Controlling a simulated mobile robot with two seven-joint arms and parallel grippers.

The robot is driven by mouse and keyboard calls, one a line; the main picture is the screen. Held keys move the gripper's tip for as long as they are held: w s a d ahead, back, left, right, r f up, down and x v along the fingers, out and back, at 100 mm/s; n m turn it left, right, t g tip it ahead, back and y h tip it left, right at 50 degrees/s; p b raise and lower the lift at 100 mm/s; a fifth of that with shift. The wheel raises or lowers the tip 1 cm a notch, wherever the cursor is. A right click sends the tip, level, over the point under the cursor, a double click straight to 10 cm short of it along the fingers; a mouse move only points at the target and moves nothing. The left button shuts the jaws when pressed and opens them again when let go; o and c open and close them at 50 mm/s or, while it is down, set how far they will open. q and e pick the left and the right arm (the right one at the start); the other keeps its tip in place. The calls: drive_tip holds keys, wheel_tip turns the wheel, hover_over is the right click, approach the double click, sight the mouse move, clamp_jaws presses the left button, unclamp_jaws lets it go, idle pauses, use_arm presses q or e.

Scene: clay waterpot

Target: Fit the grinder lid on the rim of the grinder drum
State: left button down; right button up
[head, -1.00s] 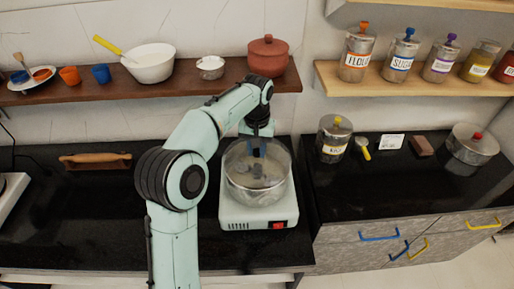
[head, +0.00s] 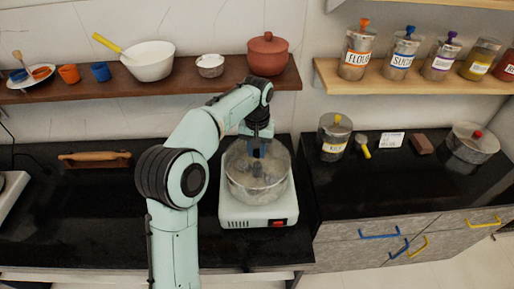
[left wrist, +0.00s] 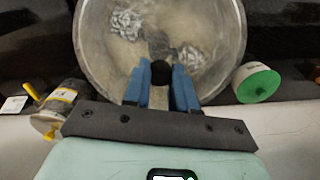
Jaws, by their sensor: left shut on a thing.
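The grinder drum (head: 258,191) is a grey metal pot on a white base with a red switch (head: 278,222). The clear round grinder lid (head: 276,162) is over the drum's mouth, and its edge looks close to the rim; I cannot tell whether it is seated all round. My left gripper (head: 258,150) points down over the drum. In the left wrist view, its blue fingers (left wrist: 161,76) are shut on the lid's black knob, and the lid (left wrist: 205,35) fills the top centre. Grey clumps show through it. My right gripper is out of view.
A jar with a yellow knob (head: 334,137) and a yellow-handled tool (head: 362,147) stand right of the drum. A rolling pin (head: 95,160) lies at left. A shelf (head: 190,84) with a red pot (head: 268,55) runs behind. Black counter is free left of the drum.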

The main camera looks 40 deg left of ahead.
use_arm(q)
drive_tip(key=shift+f, duration=0.1)
drive_tip(key=shift+c, duration=1.3)
unclamp_jaws()
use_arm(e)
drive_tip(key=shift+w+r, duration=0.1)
use_arm(q)
drive_tip(key=shift+r+p, duration=1.2)
drive_tip(key=shift+r, duration=2)
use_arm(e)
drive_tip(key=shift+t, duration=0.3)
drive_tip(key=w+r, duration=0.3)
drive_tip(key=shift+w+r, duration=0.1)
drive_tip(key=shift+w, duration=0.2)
